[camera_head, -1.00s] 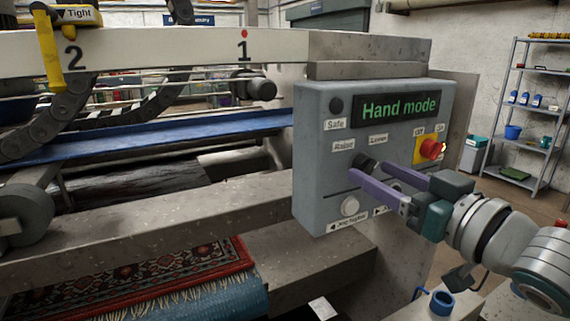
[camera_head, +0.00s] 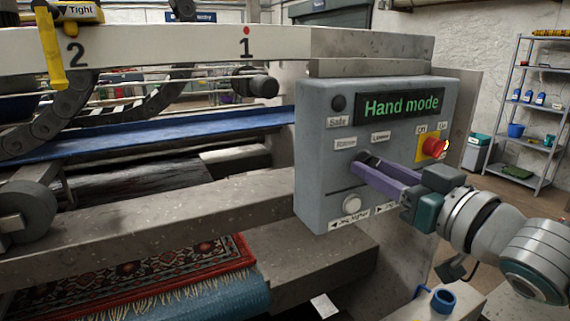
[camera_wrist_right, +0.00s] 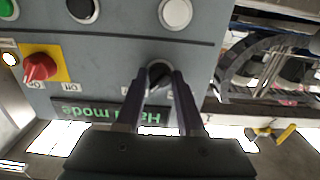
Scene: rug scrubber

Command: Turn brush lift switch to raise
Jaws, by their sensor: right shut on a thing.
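The grey control panel (camera_head: 330,170) carries a green "Hand mode" display (camera_head: 402,106). Below it are "Raise" (camera_head: 345,143) and "Lower" (camera_head: 381,136) labels. The black brush lift switch (camera_wrist_right: 159,74) sits just under these labels and is mostly hidden by my fingers in the head view. My right gripper (camera_head: 366,169) has its purple fingers at the switch, closed on its knob. In the right wrist view the fingers (camera_wrist_right: 157,85) stand on both sides of the knob. Which way the knob points is hard to tell. My left gripper is not in view.
A red knob on a yellow plate (camera_head: 434,147) is to the right of the switch. A white button (camera_head: 351,204) is below it. A rug (camera_head: 140,275) lies lower left on the machine. A shelf rack (camera_head: 535,110) stands at the far right.

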